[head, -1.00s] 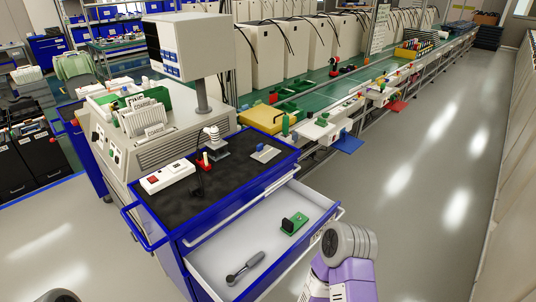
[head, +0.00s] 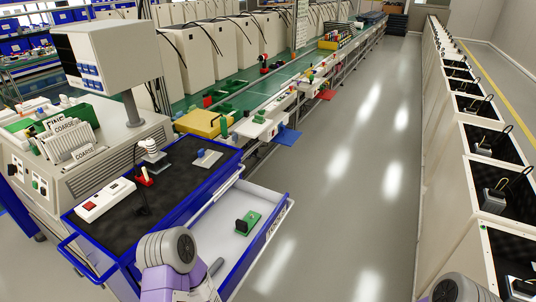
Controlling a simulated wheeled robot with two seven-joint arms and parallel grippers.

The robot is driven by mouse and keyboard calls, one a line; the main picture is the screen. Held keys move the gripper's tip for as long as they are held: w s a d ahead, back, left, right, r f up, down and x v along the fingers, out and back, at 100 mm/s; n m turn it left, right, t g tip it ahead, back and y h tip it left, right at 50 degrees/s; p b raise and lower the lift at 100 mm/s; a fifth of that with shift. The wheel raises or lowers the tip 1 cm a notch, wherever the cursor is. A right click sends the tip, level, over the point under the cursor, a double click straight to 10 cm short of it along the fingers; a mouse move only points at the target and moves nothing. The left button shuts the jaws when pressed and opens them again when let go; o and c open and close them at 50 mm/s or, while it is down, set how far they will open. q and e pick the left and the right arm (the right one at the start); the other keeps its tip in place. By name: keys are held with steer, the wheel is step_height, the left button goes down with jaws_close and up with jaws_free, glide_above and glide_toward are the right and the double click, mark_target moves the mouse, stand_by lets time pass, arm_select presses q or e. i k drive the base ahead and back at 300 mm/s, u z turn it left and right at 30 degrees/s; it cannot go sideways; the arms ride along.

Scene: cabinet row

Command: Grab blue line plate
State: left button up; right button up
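A flat blue plate (head: 288,135) sticks out from the aisle side of the long green-topped line (head: 272,88), just past the near end. It looks small and far from me. No gripper shows in the head view. Only grey, rounded joints and a purple link of my arms show at the bottom edge, so what my grippers hold is hidden.
A blue workbench (head: 112,243) with an open drawer (head: 212,244) stands in front at left; the drawer holds a green-based part (head: 249,222). A red plate (head: 326,95) sits farther along the line. The grey aisle floor (head: 350,190) is clear. Cabinets (head: 450,180) line the right.

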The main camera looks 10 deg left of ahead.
mark_target(202, 155)
steer(key=z, duration=0.2)
steer(key=i, duration=6.3)
steer(key=u, duration=2.55)
steer(key=i, duration=0.55)
steer(key=u, duration=2.95)
steer(key=i, duration=0.55)
steer(key=z, duration=0.1)
